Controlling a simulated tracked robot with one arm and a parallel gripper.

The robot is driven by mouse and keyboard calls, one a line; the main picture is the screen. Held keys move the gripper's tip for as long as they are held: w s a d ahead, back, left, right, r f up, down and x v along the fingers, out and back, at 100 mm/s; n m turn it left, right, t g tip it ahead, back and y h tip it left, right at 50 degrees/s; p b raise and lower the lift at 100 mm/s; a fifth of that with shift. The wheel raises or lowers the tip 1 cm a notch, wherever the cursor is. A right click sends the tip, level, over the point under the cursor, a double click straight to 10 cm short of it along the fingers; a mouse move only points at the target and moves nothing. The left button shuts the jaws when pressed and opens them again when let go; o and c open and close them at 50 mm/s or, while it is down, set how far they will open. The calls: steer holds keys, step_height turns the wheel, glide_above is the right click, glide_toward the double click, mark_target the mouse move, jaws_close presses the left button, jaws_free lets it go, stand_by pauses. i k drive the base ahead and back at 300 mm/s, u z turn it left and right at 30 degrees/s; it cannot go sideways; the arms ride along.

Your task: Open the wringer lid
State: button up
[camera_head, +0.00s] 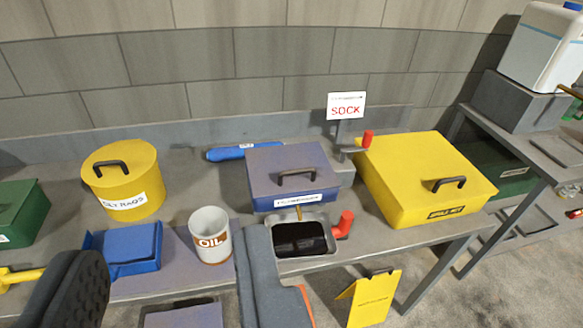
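A box with a grey-purple lid (290,167) and a blue front (292,200) stands at the middle of the bench. I take it for the wringer, but its label is too small to read. The lid lies shut, with a dark bar handle (297,175) on top. A crank with a red knob (367,139) stands at its right rear. My gripper (172,240) shows at the bottom left: a black ridged finger at left and, apparently, a grey one at right. They stand wide apart, below and left of the lid, not touching it.
A dark-filled tray (300,240) with a brass spout above and a red grip (343,224) sits before the box. An OIL mug (210,235), yellow bin (124,180) and blue box (124,248) stand left. A yellow case (420,178) stands right.

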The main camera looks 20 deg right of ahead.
mark_target(290, 160)
steer(key=k, duration=0.5)
steer(key=z, duration=0.75)
steer(key=i, duration=1.8)
steer(key=u, duration=0.75)
